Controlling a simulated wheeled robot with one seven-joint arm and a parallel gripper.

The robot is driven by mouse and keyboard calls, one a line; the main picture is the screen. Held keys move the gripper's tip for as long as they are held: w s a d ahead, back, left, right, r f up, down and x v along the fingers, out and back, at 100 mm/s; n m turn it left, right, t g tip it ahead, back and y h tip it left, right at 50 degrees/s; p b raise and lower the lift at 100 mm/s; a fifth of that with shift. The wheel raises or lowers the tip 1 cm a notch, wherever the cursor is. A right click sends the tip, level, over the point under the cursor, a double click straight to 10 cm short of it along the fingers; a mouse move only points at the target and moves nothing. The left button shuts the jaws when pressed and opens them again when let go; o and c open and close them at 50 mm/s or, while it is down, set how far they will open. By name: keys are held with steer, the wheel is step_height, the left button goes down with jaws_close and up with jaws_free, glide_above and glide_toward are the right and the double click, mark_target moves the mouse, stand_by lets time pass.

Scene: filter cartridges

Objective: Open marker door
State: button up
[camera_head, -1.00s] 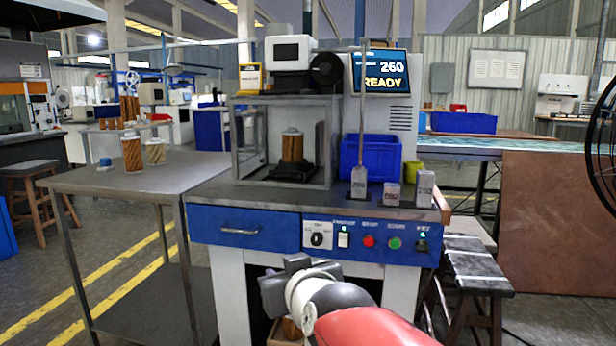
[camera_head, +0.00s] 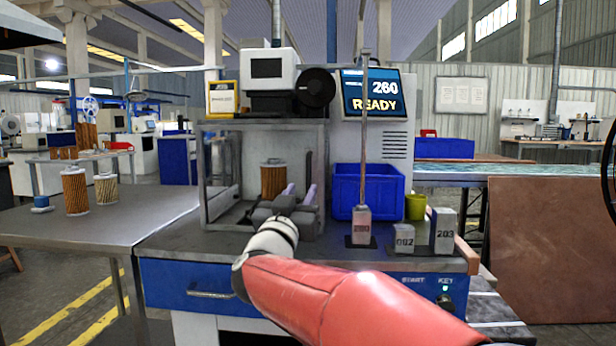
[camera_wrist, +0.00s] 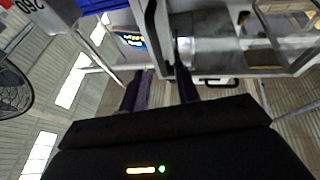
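The marker (camera_head: 276,68) stands on top of a grey-framed, see-through enclosure (camera_head: 203,165) on the workbench. A brown pleated filter cartridge (camera_head: 272,178) stands inside the enclosure. My gripper (camera_head: 300,190) is in front of the enclosure's lower right part and hides some of it. In the wrist view, my gripper's two fingers (camera_wrist: 160,90) are apart, with nothing clearly held between them. The enclosure's frame (camera_wrist: 240,45) and a dark upright bar (camera_wrist: 151,22) lie just beyond the fingertips. I cannot tell whether this bar is the door handle. The door looks shut.
A screen (camera_head: 374,94) reads 260 READY. A blue bin (camera_head: 368,192), a yellow-green cup (camera_head: 416,207) and numbered blocks (camera_head: 443,230) stand right of the enclosure. A thin upright rod rises there too. A side table (camera_head: 100,232) with filters is at the left.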

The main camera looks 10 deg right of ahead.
mark_target(308, 179)
steer(key=x, duration=0.6)
steer(key=shift+w+d+r+p, duration=0.1)
steer(key=shift+w+r+p, duration=0.1)
steer(key=shift+p, duration=0.2)
jaws_close()
